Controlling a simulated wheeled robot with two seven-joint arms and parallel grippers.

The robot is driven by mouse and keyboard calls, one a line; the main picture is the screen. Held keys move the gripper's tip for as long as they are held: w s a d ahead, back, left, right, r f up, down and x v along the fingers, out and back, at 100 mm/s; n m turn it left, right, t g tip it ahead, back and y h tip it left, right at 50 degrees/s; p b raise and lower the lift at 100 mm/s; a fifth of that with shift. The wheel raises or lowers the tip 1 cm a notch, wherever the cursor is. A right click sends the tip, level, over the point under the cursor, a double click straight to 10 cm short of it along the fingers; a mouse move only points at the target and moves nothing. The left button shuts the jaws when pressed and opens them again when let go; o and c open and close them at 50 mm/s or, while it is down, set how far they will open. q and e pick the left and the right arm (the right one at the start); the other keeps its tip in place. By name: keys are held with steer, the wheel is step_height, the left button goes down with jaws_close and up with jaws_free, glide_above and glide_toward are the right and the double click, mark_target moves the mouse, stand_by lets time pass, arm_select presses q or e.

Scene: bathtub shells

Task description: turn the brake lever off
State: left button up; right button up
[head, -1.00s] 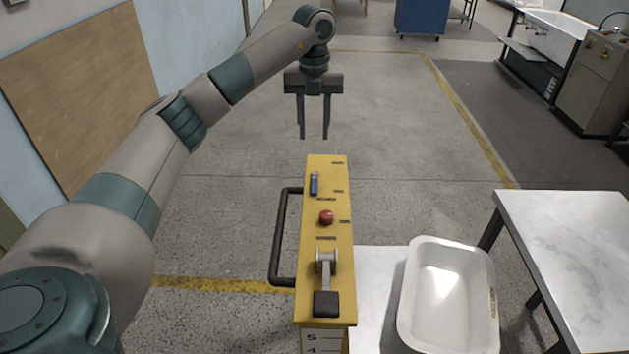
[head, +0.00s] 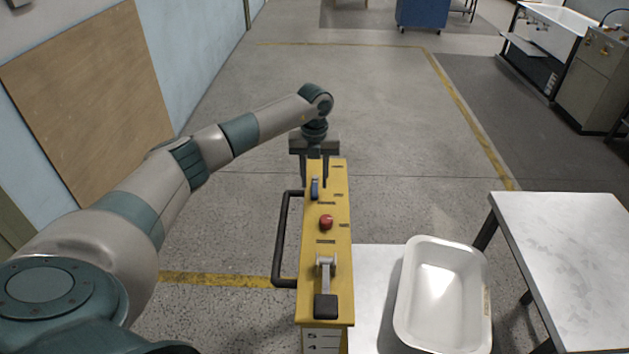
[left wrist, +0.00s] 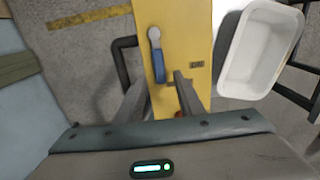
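A narrow yellow control box (head: 341,262) stands in front of me. At its far end is a small lever with a blue handle (head: 315,189); in the left wrist view its grey pivot and blue handle (left wrist: 159,68) show clearly. A larger grey lever with a black grip (head: 326,304) sits at the near end. The labels are too small to read, so I cannot tell which is named brake. My left gripper (head: 317,183) is open over the far end, its fingertips (left wrist: 160,79) on either side of the blue handle, apart from it. My right gripper is out of view.
A red button (head: 326,222) sits between the levers. A black rail (head: 280,240) runs along the box's left side. A white tub (head: 402,310) stands to the right, beside a grey-topped table (head: 560,250). The floor beyond the box is clear.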

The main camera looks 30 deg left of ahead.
mark_target(315, 191)
arm_select(q)
steer(key=shift+f+p, duration=0.35)
steer(key=shift+f, duration=1.25)
steer(key=shift+c, duration=0.6)
jaws_close()
steer(key=shift+w, duration=0.1)
